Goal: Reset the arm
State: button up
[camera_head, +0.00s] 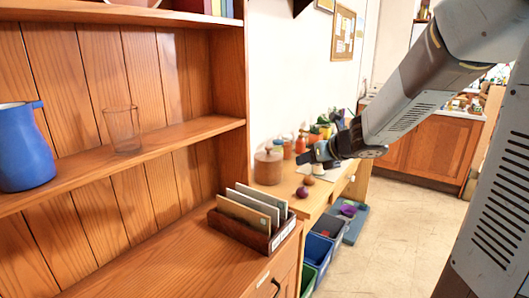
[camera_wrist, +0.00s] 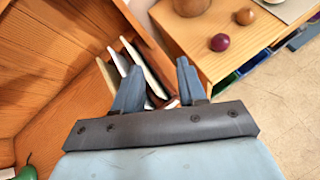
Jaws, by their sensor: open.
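My arm (camera_head: 405,95) reaches in from the right in the head view. My gripper (camera_head: 318,152) hangs in the air in front of the side table, left of the arm. In the wrist view my gripper (camera_wrist: 157,85) has its two blue-grey fingers spread apart with nothing between them. Beyond the fingers, apart from them, is the wooden letter rack (camera_head: 240,230) with several cards, which also shows in the wrist view (camera_wrist: 150,50). The fingers hide part of the rack there.
A wooden hutch holds a blue jug (camera_head: 26,147) and a clear glass (camera_head: 122,129) on its shelf. The side table (camera_wrist: 190,32) bears a red onion (camera_wrist: 220,42), a lidded jar (camera_head: 268,167) and other items. Bins (camera_head: 318,250) stand below. A green pear-like thing (camera_wrist: 27,173) shows at lower left. Floor at right is clear.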

jog(key=s+d+r+m+t+h, duration=0.1)
jog(key=s+d+r+m+h, duration=0.4)
jog(key=m, duration=0.7)
jog(key=s+d+r+m+h, duration=0.35)
jog(key=d+m, duration=0.35)
jog(key=m, duration=0.5)
jog(key=s+a+f+m+g+y, duration=0.1)
jog(key=s+a+m+g, duration=0.1)
jog(key=s+m, duration=0.6)
jog(key=s+a+f+m+g+y, duration=0.1)
jog(key=s+a+f+m+g, duration=0.1)
jog(key=s+m, duration=0.6)
jog(key=s+a, duration=0.1)
jog(key=s, duration=0.1)
jog(key=shift+s+a+g, duration=0.15)
jog(key=shift+s+g, duration=0.25)
jog(key=shift+y, duration=0.25)
